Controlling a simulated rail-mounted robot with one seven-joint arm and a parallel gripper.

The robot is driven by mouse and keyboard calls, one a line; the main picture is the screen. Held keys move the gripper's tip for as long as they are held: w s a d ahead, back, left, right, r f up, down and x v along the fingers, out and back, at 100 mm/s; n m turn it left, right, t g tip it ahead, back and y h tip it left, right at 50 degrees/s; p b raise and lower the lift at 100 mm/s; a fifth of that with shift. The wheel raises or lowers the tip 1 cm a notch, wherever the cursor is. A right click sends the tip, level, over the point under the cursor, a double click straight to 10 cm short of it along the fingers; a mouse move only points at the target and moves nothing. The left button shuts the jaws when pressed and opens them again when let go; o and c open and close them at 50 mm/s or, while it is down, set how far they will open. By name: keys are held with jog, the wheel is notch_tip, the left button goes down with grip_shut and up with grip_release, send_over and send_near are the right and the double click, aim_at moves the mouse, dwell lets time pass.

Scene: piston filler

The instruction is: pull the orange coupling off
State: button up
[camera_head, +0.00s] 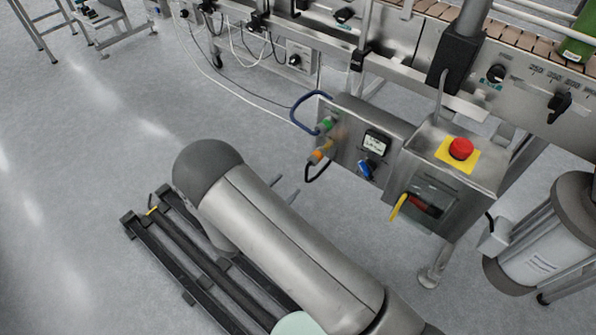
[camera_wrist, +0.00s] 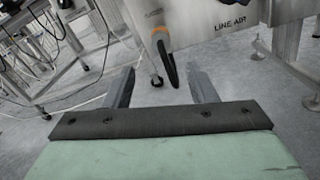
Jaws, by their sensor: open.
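The orange coupling (camera_head: 318,155) sits on the left part of the grey control panel, with a short black hose (camera_head: 317,173) curving down from it.
A green coupling (camera_head: 326,125) with a blue hose (camera_head: 295,112) sits just above the orange one. A gauge (camera_head: 376,143), a blue knob (camera_head: 367,168), a red stop button (camera_head: 461,149) and a yellow-handled switch (camera_head: 399,207) are to the right. The floor below the panel is clear.

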jog(key=v, duration=0.3)
jog(key=shift+s+a, duration=0.15)
jog(key=shift+s, duration=0.15)
jog(key=s+d+r+m+g+h+p, duration=0.1)
jog(key=s+d+r+m+g+p, duration=0.1)
jog(key=d+r+m+g+p, duration=0.7)
jog(key=s+d+r+m+g+h+p, duration=0.15)
jog(key=d+r+m+g+p, duration=0.3)
jog(key=d+r, duration=0.9)
jog(key=s+d+r+m+y+p, duration=0.1)
jog(key=s+r+m+y+p, duration=0.5)
jog(key=r, duration=0.7)
jog(key=s+d+r+m+g+y+p, duration=0.1)
jog(key=s+r+m+y+p, duration=0.5)
jog(key=r, duration=0.7)
jog(key=shift+s+y+p, duration=0.35)
jog(key=shift+s+p, duration=0.5)
jog(key=shift+p, duration=0.25)
jog(key=shift+d, duration=0.1)
